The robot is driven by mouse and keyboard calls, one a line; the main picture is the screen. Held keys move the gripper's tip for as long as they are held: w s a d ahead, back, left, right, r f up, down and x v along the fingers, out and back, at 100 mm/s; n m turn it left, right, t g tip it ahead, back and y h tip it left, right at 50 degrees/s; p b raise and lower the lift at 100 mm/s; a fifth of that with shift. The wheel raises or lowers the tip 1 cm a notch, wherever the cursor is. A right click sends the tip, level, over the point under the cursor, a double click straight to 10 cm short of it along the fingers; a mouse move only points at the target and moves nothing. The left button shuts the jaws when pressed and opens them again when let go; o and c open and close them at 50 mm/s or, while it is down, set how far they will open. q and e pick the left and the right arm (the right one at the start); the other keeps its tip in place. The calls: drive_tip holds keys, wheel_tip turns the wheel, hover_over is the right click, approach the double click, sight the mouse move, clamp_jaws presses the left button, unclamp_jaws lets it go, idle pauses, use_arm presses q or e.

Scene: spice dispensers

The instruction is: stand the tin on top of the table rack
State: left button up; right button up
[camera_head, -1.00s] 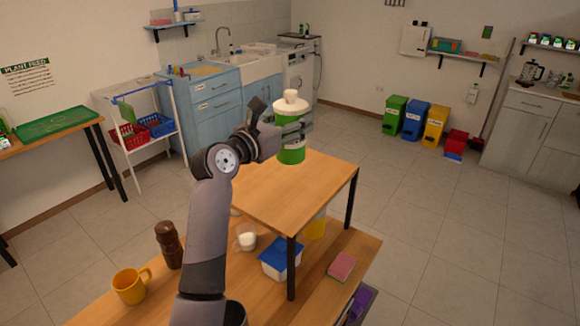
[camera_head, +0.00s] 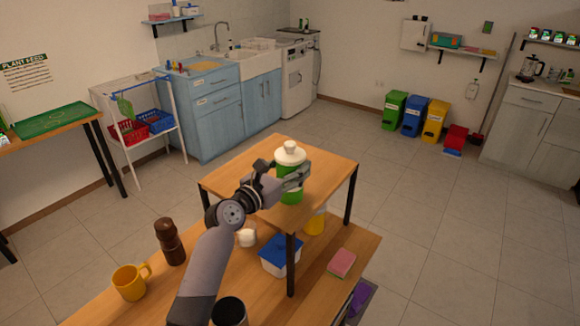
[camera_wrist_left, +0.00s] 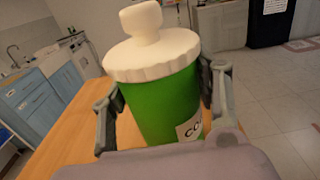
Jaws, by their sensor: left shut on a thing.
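The tin (camera_head: 289,180) is a green can with a white lid and round knob. It is upright at the table rack (camera_head: 235,175), a small wooden-topped stand with dark legs. The tin's base shows against the rack top near its front right part; I cannot tell whether it touches. My left gripper (camera_head: 293,178) is shut around the tin's sides. In the left wrist view the tin (camera_wrist_left: 165,95) sits between both fingers, with part of a label showing; its base is hidden. My right gripper is not in view.
The rack stands on a wooden table with a yellow mug (camera_head: 130,283), a brown mill (camera_head: 170,243), a blue-lidded tub (camera_head: 281,256), a pink sponge (camera_head: 342,263) and a dark-topped jar (camera_head: 229,311). Under the rack are a white cup and a yellow item. The rest of the rack top is clear.

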use_arm(q)
drive_tip(key=o, duration=1.3)
drive_tip(key=shift+f, duration=0.1)
drive_tip(key=shift+s+r, duration=0.1)
drive_tip(key=shift+r, duration=0.1)
drive_tip(key=b+v, duration=0.1)
drive_tip(key=v, duration=1.1)
